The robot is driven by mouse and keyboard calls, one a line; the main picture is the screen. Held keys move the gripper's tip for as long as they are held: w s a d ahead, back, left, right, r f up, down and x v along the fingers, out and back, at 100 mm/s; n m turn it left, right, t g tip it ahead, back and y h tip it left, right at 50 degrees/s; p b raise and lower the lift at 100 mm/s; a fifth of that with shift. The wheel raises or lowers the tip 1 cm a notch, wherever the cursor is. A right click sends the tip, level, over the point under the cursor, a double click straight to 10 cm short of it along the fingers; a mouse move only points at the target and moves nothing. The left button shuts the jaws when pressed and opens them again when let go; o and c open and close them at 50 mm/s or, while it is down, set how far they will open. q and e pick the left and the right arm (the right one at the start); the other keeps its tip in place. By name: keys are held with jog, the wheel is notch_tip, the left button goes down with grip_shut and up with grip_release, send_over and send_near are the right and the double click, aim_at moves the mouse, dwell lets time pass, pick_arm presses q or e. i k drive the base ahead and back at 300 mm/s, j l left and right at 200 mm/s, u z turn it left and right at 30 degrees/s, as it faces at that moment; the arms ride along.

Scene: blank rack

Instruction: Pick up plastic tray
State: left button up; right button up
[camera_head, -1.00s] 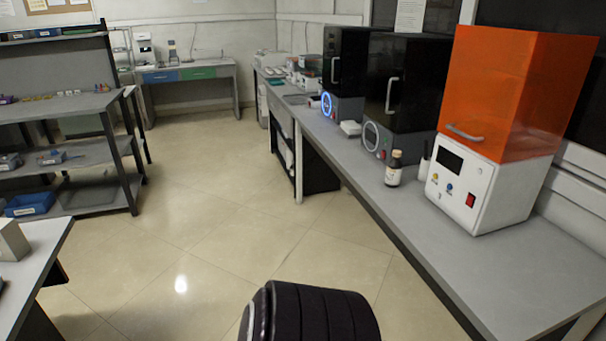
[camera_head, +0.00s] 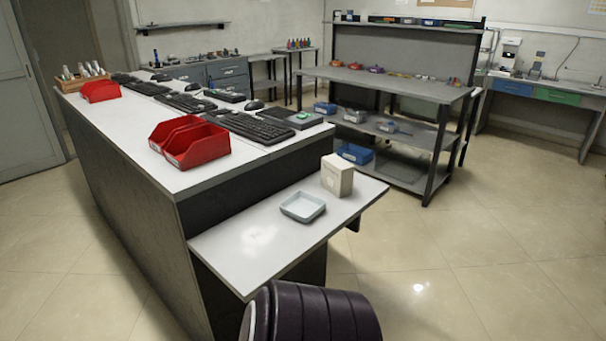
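A small light plastic tray (camera_head: 303,200), shallow and squarish with a pale blue-grey inside, sits flat on the white lower side table (camera_head: 233,244). It looks empty. A cream box (camera_head: 337,175) stands upright just behind it to the right. Neither of my grippers shows in the head view. A dark ribbed round part of my own body fills the bottom centre, in front of the side table.
A taller white desk (camera_head: 130,148) with red bins (camera_head: 198,148), keyboards (camera_head: 250,127) and mice adjoins the side table on the left. A grey shelf rack (camera_head: 400,85) with small items stands behind. Open tiled floor (camera_head: 470,240) lies to the right.

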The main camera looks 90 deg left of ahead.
aim_at(302, 206)
jog(key=u, duration=2.75)
